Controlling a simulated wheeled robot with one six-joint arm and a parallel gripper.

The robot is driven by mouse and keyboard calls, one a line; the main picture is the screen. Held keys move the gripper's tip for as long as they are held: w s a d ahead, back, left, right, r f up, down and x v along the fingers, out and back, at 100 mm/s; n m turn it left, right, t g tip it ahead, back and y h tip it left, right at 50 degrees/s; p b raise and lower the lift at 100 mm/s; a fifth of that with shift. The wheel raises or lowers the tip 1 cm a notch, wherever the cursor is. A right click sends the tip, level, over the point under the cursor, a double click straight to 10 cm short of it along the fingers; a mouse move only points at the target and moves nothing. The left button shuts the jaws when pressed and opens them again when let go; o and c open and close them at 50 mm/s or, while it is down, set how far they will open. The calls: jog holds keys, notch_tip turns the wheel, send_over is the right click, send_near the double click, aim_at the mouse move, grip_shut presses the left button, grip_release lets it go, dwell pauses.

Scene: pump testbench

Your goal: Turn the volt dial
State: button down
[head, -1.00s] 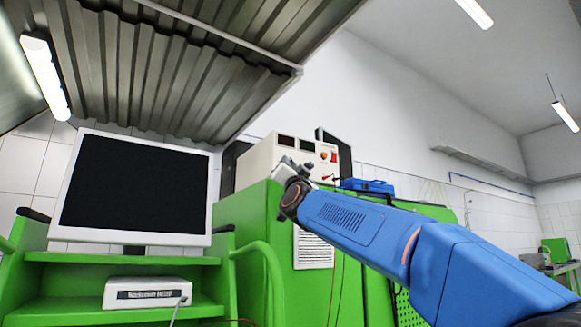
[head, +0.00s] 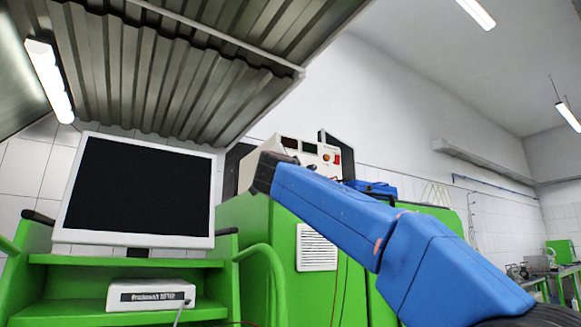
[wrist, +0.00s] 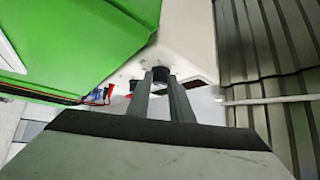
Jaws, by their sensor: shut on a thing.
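The cream instrument box (head: 258,155) with displays and a red switch stands on the green cabinet, left of centre in the head view. Its front also shows in the wrist view (wrist: 190,55). There my gripper (wrist: 161,76) reaches the front with two grey fingers, shut on a small dark round knob (wrist: 160,72), which I take to be the volt dial. Its markings cannot be read.
A monitor (head: 135,190) and a white meter box (head: 150,295) sit on the green rack at left. A blue case (head: 372,188) lies on the green cabinet (head: 262,225) right of the instrument box. A corrugated canopy (head: 190,75) hangs above.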

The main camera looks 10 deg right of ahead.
jog(key=shift+a+r+m+g, duration=0.1)
jog(key=shift+r+m+g, duration=0.1)
jog(key=shift+m+g, duration=0.7)
jog(key=shift+a+r+m+g, duration=0.15)
jog(key=shift+m+g, duration=0.45)
jog(key=shift+m, duration=0.5)
jog(key=shift+d+r+m+g, duration=0.15)
jog(key=shift+m+g, duration=0.75)
jog(key=shift+m, duration=0.1)
jog(key=c, duration=1.6)
grip_release()
jog(key=shift+s, duration=0.15)
jog(key=v, duration=1.7)
jog(key=shift+s, duration=0.1)
